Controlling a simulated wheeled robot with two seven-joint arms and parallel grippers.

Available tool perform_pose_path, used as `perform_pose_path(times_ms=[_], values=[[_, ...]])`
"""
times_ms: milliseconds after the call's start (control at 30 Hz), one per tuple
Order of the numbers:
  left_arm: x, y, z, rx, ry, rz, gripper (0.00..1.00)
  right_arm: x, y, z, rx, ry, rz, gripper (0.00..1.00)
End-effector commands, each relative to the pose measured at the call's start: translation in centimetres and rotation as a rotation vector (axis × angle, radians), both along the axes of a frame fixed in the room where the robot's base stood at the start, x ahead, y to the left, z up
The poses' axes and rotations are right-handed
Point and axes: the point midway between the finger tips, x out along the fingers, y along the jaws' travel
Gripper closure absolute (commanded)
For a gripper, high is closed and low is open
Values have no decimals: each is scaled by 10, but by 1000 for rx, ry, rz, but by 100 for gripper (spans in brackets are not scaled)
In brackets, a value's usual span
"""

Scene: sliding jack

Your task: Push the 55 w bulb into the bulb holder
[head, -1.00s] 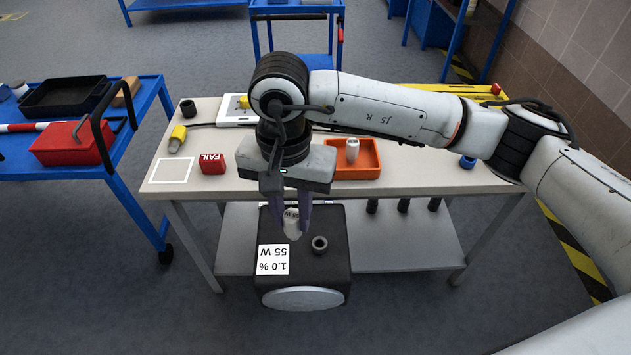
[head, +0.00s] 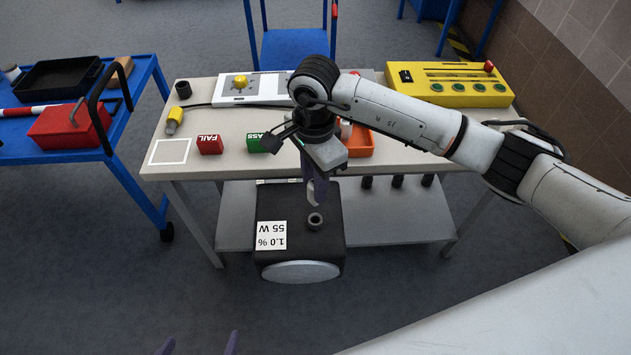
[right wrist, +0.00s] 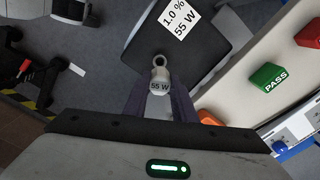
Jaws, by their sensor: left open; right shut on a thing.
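My right gripper (head: 317,192) is shut on the 55 w bulb (head: 312,193), a small whitish bulb, and holds it just behind the bulb holder in the head view. The purple fingers cover part of the bulb. The bulb holder (head: 315,221) is a small dark ring on top of a black box (head: 330,240).
A label (head: 271,236) on the box reads 1.0 % 55 W. The table (head: 225,155) behind carries a red FAIL block (head: 210,144), a green PASS block (head: 262,143), an orange tray (head: 360,147) and a yellow button panel (head: 450,88). A blue cart stands left.

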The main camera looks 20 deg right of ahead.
Motion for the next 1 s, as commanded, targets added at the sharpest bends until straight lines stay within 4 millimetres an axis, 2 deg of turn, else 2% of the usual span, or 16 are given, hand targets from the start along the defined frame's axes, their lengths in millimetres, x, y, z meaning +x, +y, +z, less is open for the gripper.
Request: perform_pose_path(times_ms=[467,633,1000], values=[[-5,-3,-43,2,12,-7,0,0,-1,-48,-2,0,0,100],[-4,-6,-45,-1,6,-14,0,0,0,-56,-1,1,0,100],[-1,-8,-39,-4,-3,-16,0,0,0,-56,-1,1,0,100]])
